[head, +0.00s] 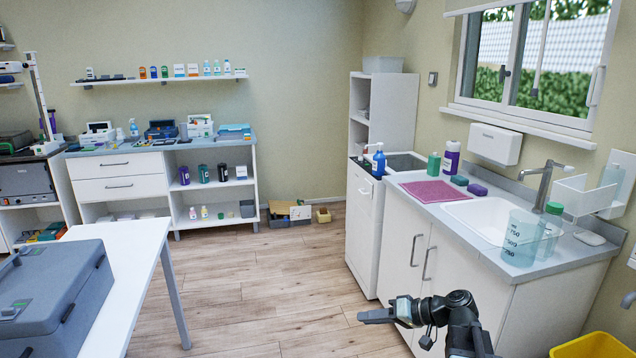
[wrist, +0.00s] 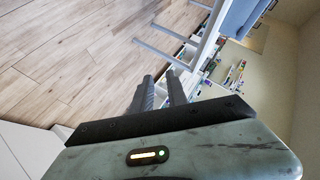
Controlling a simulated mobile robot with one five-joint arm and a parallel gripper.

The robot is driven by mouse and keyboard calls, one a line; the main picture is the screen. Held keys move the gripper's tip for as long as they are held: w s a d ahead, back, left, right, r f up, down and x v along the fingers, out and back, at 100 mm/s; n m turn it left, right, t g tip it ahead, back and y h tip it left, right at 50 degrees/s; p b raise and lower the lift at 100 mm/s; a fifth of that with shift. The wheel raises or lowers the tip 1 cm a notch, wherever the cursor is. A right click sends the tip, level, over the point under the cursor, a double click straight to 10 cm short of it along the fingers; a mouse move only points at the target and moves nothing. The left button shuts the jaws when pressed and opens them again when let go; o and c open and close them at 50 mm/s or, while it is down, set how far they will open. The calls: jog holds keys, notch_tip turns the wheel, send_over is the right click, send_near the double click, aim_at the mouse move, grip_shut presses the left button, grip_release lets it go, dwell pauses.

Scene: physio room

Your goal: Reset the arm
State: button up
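My arm (head: 462,318) reaches up from the bottom edge of the head view, bent, with its end pointing left. My gripper (head: 366,316) is in front of the white sink cabinet, over the wooden floor. In the wrist view my gripper (wrist: 160,82) shows two dark fingers with a gap between them and nothing held. It is apart from everything around it.
A white table (head: 128,275) bearing a grey case (head: 60,300) is at left. A yellow bin (head: 592,347) sits bottom right. The wooden floor (head: 270,285) between is clear.

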jog(key=s+a+f+n+g+h, duration=0.2)
jog(key=s+a+f+g+h, duration=0.2)
jog(key=s+a+f, duration=0.4)
jog(key=s+d+f+m+g+h, duration=0.1)
jog(key=s+d+f+m+h, duration=0.2)
jog(key=d+f+h, duration=0.35)
jog(key=d+r+p, duration=0.1)
jog(key=r+p, duration=0.8)
jog(key=r, duration=0.1)
jog(key=d+r+m+p, duration=0.1)
jog(key=d+r+p, duration=0.1)
jog(key=r+p, duration=0.7)
jog(key=shift+d+r+g+h+p, duration=0.3)
jog(key=shift+r+h+p, duration=0.15)
jog(key=shift+r, duration=0.2)
jog(key=shift+f, duration=0.1)
